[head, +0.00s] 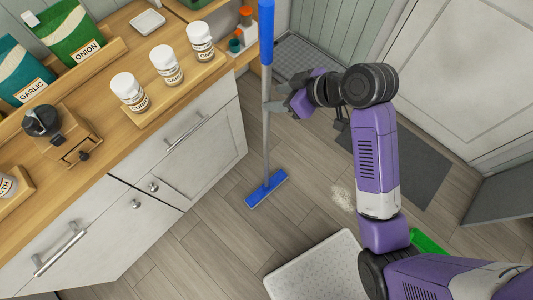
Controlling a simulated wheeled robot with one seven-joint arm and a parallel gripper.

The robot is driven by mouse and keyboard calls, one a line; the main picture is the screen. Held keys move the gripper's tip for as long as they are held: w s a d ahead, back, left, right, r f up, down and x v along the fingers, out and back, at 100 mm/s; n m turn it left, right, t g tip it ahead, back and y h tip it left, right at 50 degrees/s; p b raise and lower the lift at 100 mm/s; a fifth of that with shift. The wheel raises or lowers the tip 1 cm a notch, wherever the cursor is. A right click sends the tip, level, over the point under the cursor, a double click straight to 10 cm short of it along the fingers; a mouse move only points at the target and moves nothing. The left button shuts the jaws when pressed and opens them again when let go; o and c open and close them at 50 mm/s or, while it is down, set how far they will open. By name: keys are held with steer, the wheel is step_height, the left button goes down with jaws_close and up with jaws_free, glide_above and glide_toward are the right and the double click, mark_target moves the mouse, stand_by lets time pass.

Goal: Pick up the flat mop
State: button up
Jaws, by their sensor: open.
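The flat mop stands upright on the wooden floor, with a blue grip (266,35) at the top, a grey pole (266,145) and a flat blue head (267,189). My gripper (274,99) reaches in from the right at the upper part of the grey pole, below the blue grip. Its jaws are open, and the fingertips overlap the pole in the picture. I cannot tell whether the pole lies between the fingers or touches them.
A wooden counter (186,99) with drawers, white jars (166,65) and seed packets stands at the left. A white door (470,60) is behind. Floor around the mop head is clear.

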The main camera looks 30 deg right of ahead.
mark_target(270, 97)
steer(key=shift+p+x, duration=0.5)
steer(key=shift+x, duration=1.9)
jaws_close()
steer(key=shift+r, duration=0.2)
